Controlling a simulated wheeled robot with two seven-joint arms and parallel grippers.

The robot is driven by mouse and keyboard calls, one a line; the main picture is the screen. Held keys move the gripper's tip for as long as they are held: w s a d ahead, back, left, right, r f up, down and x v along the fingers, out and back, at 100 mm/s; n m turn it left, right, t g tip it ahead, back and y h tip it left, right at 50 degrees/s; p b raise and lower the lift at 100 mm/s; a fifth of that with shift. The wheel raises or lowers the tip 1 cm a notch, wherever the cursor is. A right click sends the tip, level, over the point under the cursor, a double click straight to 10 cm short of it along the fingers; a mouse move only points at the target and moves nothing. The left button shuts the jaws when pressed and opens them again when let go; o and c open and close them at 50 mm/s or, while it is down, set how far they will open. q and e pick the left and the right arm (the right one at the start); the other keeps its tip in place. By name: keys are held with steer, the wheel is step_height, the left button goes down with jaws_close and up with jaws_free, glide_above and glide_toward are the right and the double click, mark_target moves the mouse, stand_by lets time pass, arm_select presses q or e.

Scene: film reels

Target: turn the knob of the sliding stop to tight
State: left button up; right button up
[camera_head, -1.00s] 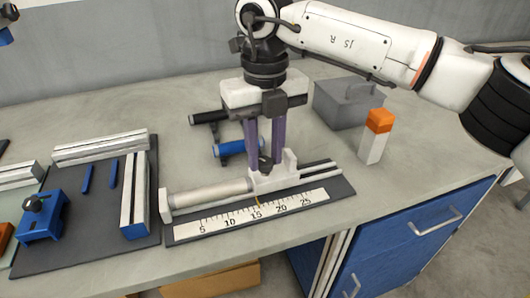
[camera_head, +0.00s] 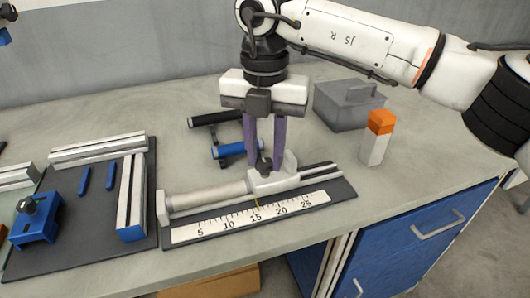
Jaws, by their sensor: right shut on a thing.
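The sliding stop (camera_head: 288,176) is a pale block on a rail, standing at the right end of a light cylinder (camera_head: 207,197). Its dark knob (camera_head: 266,168) sticks up on the stop's left part. My right gripper (camera_head: 265,165) points down over it, with its two purple fingers shut on the knob, one on each side. The fingertips partly hide the knob, and I cannot read how tight it is. A yellow pointer (camera_head: 257,204) below the stop lies near 15 on the white scale (camera_head: 242,217). My left gripper does not show clearly; only a bit of an arm is at the top left corner.
A dark board (camera_head: 92,235) with metal profiles and a blue clamp (camera_head: 37,222) lies at the left. Black and blue rollers (camera_head: 235,149) lie behind the stop. A grey box (camera_head: 347,107) and an orange-topped white block (camera_head: 377,138) stand at the right.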

mark_target(265, 162)
steer(key=shift+r, duration=0.1)
stand_by(0.4)
steer(key=o, duration=1.1)
steer(key=shift+c, duration=0.2)
step_height(265, 162, up, 10)
steer(key=shift+r+p, duration=0.15)
steer(key=shift+p, duration=0.25)
